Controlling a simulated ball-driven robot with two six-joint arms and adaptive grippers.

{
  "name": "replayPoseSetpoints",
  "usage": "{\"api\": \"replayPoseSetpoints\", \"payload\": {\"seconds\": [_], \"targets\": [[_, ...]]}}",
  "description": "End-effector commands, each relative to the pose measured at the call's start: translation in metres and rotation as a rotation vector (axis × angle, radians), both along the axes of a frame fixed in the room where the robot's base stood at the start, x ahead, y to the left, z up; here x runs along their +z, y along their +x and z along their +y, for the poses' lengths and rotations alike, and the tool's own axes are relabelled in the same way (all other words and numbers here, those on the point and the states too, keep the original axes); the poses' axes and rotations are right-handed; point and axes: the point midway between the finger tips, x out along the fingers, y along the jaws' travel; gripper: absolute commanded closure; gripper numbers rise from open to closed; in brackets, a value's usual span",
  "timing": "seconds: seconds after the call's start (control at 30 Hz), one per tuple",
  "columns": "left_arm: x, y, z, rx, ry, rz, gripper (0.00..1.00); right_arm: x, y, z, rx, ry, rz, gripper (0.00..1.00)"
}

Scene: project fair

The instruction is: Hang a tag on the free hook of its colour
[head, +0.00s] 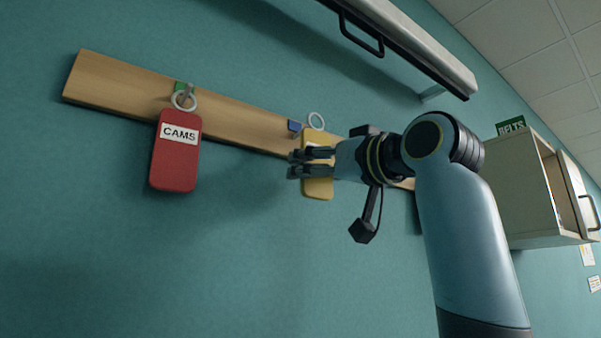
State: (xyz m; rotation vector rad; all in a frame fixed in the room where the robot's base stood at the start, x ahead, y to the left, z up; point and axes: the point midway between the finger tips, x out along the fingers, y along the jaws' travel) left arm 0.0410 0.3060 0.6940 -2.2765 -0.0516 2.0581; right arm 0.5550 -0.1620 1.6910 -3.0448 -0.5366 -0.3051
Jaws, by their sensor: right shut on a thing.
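A wooden rail (243,119) runs slantwise along the teal wall. A red tag (173,170) labelled CAMS hangs by its pale ring from a hook at a green marker (181,88) on the rail. A blue marker (294,126) sits further right on the rail. My right gripper (294,163) reaches in from the right and is shut on a yellow tag (318,190). The yellow tag is upright, its ring just right of the blue marker; I cannot tell whether the ring is around a hook. The gripper hides the tag's middle and part of the rail. My left gripper is not in view.
A long pale wall unit with a black handle (362,34) juts out above the rail. An open cabinet (524,192) with a BELTS sign (511,126) is at the right. The wall below the rail is clear at left.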

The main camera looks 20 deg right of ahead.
Motion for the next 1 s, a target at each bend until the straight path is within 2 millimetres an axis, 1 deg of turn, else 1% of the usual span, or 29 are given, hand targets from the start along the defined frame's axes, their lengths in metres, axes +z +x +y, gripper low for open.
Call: {"api": "replayPoseSetpoints", "payload": {"seconds": [0.6,1.0], "targets": [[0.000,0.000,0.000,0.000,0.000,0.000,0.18,0.001,-0.025,-0.009,-0.001,-0.001,0.000,0.62],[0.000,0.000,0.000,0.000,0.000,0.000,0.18,0.001,-0.028,-0.010,0.000,0.000,0.000,0.62]]}}
